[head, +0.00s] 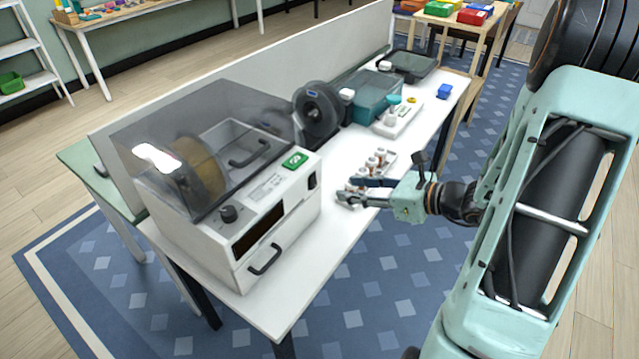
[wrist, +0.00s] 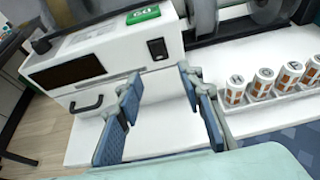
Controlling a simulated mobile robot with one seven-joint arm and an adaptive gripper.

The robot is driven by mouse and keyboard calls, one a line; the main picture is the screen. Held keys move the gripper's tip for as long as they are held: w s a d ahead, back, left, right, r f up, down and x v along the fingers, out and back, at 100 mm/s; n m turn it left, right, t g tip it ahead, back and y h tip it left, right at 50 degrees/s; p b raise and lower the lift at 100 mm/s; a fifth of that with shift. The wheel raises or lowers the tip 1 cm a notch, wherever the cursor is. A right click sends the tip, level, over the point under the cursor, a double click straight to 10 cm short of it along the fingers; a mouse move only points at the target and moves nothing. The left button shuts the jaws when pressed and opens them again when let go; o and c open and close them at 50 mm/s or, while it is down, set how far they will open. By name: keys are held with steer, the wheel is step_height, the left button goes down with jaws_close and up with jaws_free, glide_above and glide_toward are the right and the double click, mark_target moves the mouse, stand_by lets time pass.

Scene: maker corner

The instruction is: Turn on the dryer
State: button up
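The dryer (head: 225,245) is a white box with a smoky clear lid, standing at the near end of the white table; a spool shows inside it. Its front has a knob (head: 229,213), a dark display (head: 258,236), a green label (head: 295,160) and a black rocker switch (head: 312,180). In the wrist view the switch (wrist: 158,49) is right of the dark display (wrist: 66,70), which looks unlit. My gripper (head: 350,190) is to the right of the dryer, over the table and apart from it. In the wrist view its blue fingers (wrist: 160,95) are spread, with nothing between them.
A tray of several small labelled bottles (head: 375,161) stands close behind my gripper; it also shows in the wrist view (wrist: 262,82). A dark spool (head: 318,112) and a teal box (head: 372,92) stand farther back. The table front beside the dryer is clear.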

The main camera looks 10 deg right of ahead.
mark_target(314, 185)
steer(key=x, duration=0.9)
steer(key=shift+w+a+f, duration=0.1)
steer(key=shift+a+f, duration=0.05)
steer(key=shift+a, duration=0.1)
